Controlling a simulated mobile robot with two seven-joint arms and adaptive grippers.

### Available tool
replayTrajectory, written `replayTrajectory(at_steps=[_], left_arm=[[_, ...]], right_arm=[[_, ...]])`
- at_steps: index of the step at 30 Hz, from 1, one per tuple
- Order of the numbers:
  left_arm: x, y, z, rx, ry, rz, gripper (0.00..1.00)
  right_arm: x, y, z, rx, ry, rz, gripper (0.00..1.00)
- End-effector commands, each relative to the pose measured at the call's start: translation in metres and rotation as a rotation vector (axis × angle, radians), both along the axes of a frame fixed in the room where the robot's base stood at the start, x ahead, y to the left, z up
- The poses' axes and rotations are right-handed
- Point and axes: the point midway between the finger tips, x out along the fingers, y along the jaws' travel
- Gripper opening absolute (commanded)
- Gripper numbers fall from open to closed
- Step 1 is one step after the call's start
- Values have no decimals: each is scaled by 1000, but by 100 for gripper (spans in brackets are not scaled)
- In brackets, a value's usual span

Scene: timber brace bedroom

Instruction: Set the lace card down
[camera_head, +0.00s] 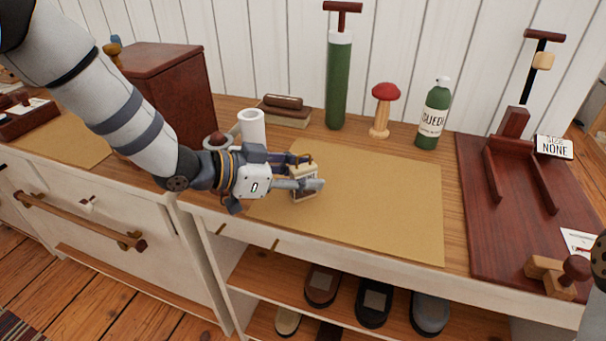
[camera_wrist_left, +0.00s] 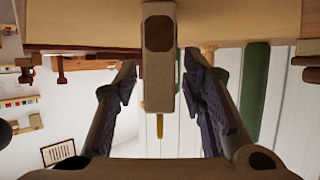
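The lace card (camera_head: 303,184) is a small cream piece low over the tan mat, between the fingers of my left gripper (camera_head: 308,170). In the left wrist view the card (camera_wrist_left: 159,75) looks like a narrow tan block with a dark brown patch and a thin yellowish tip below. The fingers of my left gripper (camera_wrist_left: 160,83) stand on both sides of it with narrow gaps, so the gripper looks slightly open around it. The fingers partly hide the card in the head view, and I cannot tell whether its bottom touches the mat. My right gripper is not in view.
The tan mat (camera_head: 385,210) is bare to the right. A white cup (camera_head: 251,127), brush (camera_head: 285,110), green cylinder (camera_head: 339,85), red mushroom form (camera_head: 385,95) and green bottle (camera_head: 433,115) stand behind. A dark wooden board (camera_head: 485,235) lies right; a brown box (camera_head: 170,85) stands left.

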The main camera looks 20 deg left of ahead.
Motion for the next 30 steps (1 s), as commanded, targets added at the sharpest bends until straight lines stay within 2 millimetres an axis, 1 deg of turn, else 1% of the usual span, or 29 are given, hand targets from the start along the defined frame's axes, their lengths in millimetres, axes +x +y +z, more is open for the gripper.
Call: replayTrajectory(at_steps=[2,7,12,14,19,30], left_arm=[[-8,10,10,0,-6,3,38],[-37,42,34,-1,-15,4,38],[-63,69,48,-2,-15,2,38],[-68,75,49,0,-12,3,38],[-75,82,49,-1,-3,1,38],[-75,82,47,0,-1,1,38]], right_arm=[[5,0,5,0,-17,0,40],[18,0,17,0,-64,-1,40],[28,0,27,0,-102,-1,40],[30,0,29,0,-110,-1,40],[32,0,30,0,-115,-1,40],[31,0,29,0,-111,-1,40]])
